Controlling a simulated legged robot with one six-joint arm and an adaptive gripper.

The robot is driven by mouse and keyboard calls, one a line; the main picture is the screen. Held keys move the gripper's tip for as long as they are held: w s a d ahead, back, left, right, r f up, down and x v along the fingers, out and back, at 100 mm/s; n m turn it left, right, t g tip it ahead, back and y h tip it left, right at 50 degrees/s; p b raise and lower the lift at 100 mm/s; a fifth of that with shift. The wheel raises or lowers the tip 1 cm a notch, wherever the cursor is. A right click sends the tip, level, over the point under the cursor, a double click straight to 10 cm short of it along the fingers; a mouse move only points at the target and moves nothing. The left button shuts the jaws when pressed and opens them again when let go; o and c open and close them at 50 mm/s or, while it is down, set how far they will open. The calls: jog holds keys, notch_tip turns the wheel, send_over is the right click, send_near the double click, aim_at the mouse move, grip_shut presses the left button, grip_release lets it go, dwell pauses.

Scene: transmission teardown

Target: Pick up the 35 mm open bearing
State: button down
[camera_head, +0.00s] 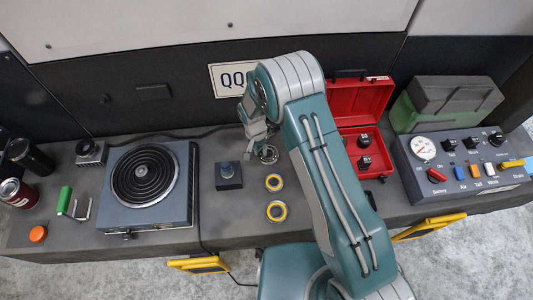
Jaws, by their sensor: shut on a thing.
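The open bearing (268,155) is a small bare-metal ring with a dark centre, at the middle of the workbench. My gripper (262,144) reaches down from the arm right at its far edge and is shut on it. The fingertips are small here and partly hide the far rim. I cannot tell whether the bearing is clear of the bench.
A black block with a blue-green knob (229,175) stands left of the rings, and a hot plate (147,187) further left. An open red case (363,150) lies right, behind my arm. A control panel (465,162) stands at far right. A plate sign (230,79) is behind.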

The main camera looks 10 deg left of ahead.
aim_at(260, 152)
notch_tip(260, 152, up, 4)
jog(key=shift+s+f, duration=0.1)
jog(key=shift+f, duration=0.15)
jog(key=s+r, duration=0.9)
jog(key=s, duration=0.5)
jog(key=shift+d+r, duration=0.2)
jog(key=shift+r, duration=0.05)
